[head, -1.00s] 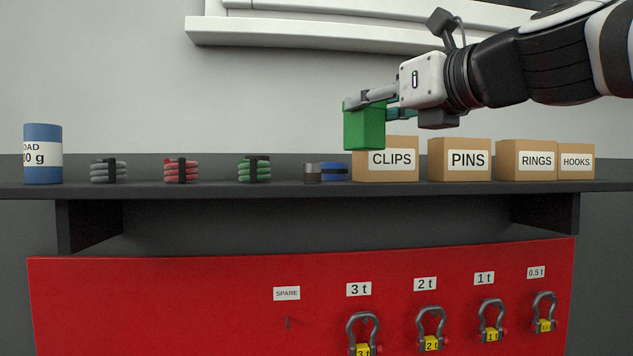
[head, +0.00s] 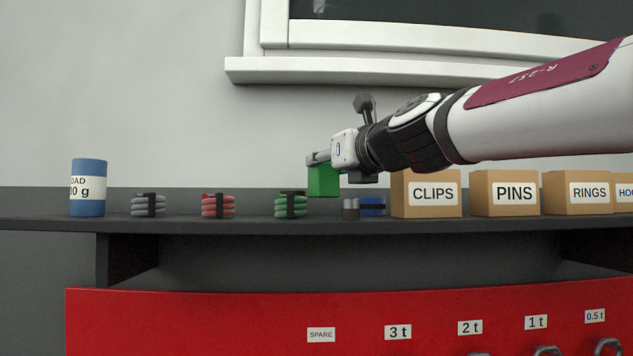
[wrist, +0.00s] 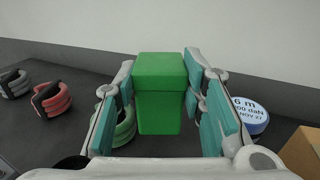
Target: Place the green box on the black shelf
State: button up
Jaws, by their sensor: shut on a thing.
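The green box (head: 323,181) is held in my gripper (head: 318,162) above the black shelf (head: 250,222). In the head view it hangs just right of and above the green coiled strap (head: 291,205), apart from the shelf top. In the wrist view the green box (wrist: 160,92) stands between the teal finger pads of my gripper (wrist: 160,105), which is shut on it. The gripper partly covers the box's upper part in the head view.
A blue can (head: 88,188), a grey strap (head: 148,205) and a red strap (head: 218,206) stand on the left. A blue strap (head: 372,206) and cardboard boxes marked CLIPS (head: 427,200) and PINS (head: 505,195) stand to the right. Bare shelf lies between the straps.

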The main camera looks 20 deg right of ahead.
aim_at(330, 179)
jog(key=shift+f+b, duration=0.35)
jog(key=shift+f, duration=1.35)
jog(key=shift+f, duration=0.1)
jog(key=o, duration=1.3)
jog(key=shift+c, duration=0.2)
jog(key=shift+s+d, duration=0.1)
jog(key=shift+s, duration=0.2)
jog(key=s+p, duration=0.1)
jog(key=s, duration=1)
jog(key=shift+s+d, duration=0.25)
jog(key=shift+d, duration=0.15)
